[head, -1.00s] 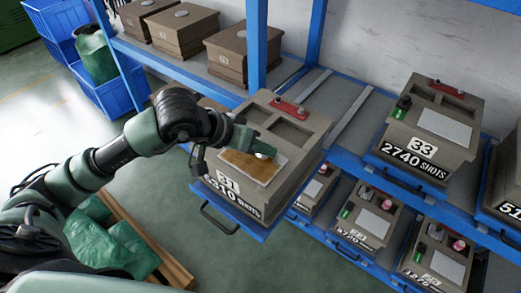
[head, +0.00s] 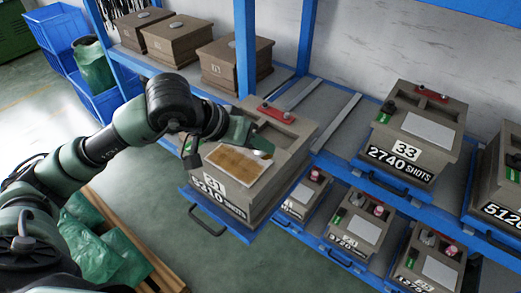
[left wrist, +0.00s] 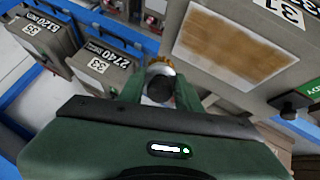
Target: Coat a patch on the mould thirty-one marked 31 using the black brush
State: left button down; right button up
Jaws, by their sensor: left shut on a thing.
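Mould 31 (head: 287,147) is a grey-brown box on a pulled-out blue shelf tray, with a white 31 label and a shot count on its front. A pale panel on its top carries a brown, streaky patch (head: 236,163) with a pale border; it also shows in the left wrist view (left wrist: 235,45). My left gripper (head: 262,150) is over the panel's far right edge. It is shut on the black brush (left wrist: 160,88), whose dark handle end, silver collar and yellowish bristles show in the left wrist view. Whether the bristles touch the mould is unclear. My right gripper is out of view.
Mould 33 (head: 415,150) stands to the right on the blue rack. More moulds sit on the lower shelf and brown ones (head: 235,60) on the shelf behind. The tray's handle (head: 205,220) juts out in front. Green sacks (head: 110,250) lie on a pallet at lower left.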

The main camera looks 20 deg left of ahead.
pick_arm(q)
notch_tip(320, 180, up, 2)
jog(key=shift+d+p, duration=0.1)
jog(key=shift+p, duration=0.2)
jog(key=shift+r, duration=0.8)
